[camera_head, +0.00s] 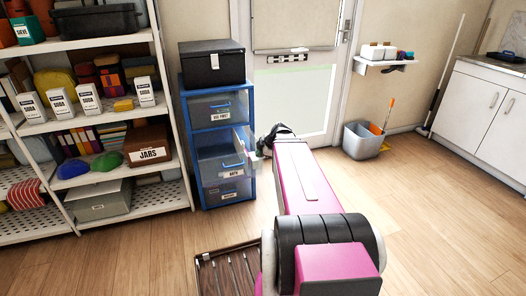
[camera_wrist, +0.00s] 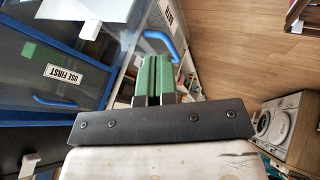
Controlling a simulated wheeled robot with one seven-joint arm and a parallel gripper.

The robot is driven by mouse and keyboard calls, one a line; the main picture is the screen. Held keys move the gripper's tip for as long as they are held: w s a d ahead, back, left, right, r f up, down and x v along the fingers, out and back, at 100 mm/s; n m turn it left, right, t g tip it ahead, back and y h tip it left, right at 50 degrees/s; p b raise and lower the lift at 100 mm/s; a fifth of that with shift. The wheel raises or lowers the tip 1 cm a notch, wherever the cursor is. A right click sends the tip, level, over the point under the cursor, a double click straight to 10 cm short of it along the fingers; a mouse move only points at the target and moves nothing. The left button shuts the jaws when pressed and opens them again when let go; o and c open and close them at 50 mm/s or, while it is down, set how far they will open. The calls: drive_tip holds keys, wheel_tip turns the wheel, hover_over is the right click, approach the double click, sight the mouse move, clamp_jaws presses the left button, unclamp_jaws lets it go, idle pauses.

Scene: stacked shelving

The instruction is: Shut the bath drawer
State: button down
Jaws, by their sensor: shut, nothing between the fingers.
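The blue-framed drawer unit (camera_head: 186,150) stands between the shelving and the door. Its middle drawer, the bath drawer (camera_head: 215,168), is clear-fronted with a blue handle and appears pulled out. In the head view my arm hides the fingertips.
The upper drawer (camera_head: 218,109), labelled USE FIRST, looks shut. A black box (camera_head: 211,66) sits on the unit. Loaded shelving (camera_head: 135,210) stands left. A grey bin (camera_head: 362,142) and white cabinet (camera_head: 488,110) are right. Wooden floor (camera_head: 430,230) is clear at the front right.

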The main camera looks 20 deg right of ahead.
sight(248, 158)
drive_tip(key=shift+w+a+f, duration=0.3)
drive_tip(key=shift+w+f, duration=0.35)
drive_tip(key=shift+w, duration=0.4)
drive_tip(key=shift+w+a+f, duration=0.35)
drive_tip(key=shift+w+f, duration=0.35)
drive_tip(key=shift+w, duration=0.4)
drive_tip(key=shift+w+a+f, duration=0.3)
drive_tip(key=shift+w+f, duration=0.35)
drive_tip(key=shift+w, duration=0.4)
drive_tip(key=w, duration=2.2)
drive_tip(key=shift+w, duration=0.2)
